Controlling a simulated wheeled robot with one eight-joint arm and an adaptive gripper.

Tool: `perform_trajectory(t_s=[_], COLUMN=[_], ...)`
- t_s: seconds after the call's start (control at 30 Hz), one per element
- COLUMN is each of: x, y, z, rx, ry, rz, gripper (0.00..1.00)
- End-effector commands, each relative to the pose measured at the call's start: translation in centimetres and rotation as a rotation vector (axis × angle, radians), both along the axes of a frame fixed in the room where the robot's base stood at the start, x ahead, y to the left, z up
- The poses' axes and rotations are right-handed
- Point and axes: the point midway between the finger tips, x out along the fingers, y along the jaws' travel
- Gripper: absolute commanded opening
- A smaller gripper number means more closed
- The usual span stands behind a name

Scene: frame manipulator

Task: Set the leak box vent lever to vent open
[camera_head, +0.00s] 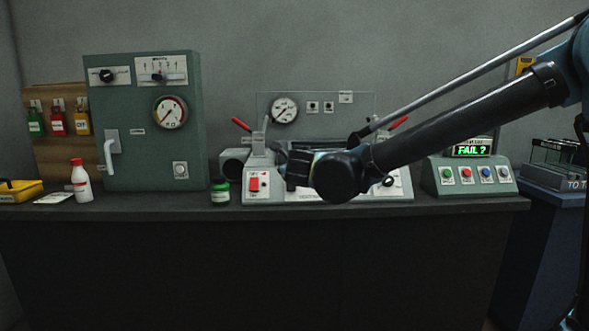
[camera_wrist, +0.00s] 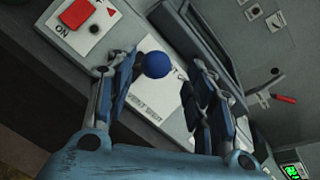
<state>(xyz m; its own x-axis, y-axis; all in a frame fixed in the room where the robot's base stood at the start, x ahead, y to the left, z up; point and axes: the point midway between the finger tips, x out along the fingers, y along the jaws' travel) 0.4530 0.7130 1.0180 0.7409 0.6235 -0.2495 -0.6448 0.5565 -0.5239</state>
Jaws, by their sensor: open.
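The leak box (camera_head: 257,201) is a pale console on the bench, with a red switch at its left end. In the wrist view a round blue knob (camera_wrist: 157,65), seemingly the vent lever's end, stands over a white label plate (camera_wrist: 148,103) with partly readable vent markings. My gripper (camera_wrist: 163,82) is open, with one finger on each side of the knob; contact cannot be told. In the head view my gripper (camera_head: 297,168) is over the middle of the leak box, and my arm hides the knob and much of the box.
A green cabinet (camera_head: 140,125) with a gauge stands at the left. A small green jar (camera_head: 220,194) is beside the leak box. A button console (camera_head: 470,178) with a green "FAIL ?" display is at the right. The red switch (camera_wrist: 76,13) is near my gripper.

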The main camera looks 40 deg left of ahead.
Motion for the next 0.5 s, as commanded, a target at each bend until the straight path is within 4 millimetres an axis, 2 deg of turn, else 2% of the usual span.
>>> perform_trajectory(t_s=[0.2,0.5], x=[-2.4,-3.2], y=[-2.0,-2.9], z=[0.8,1.0], rx=[0.000,0.000], ry=[0.001,0.001], rz=[0.001,-0.002], gripper=[0.49,0.49])
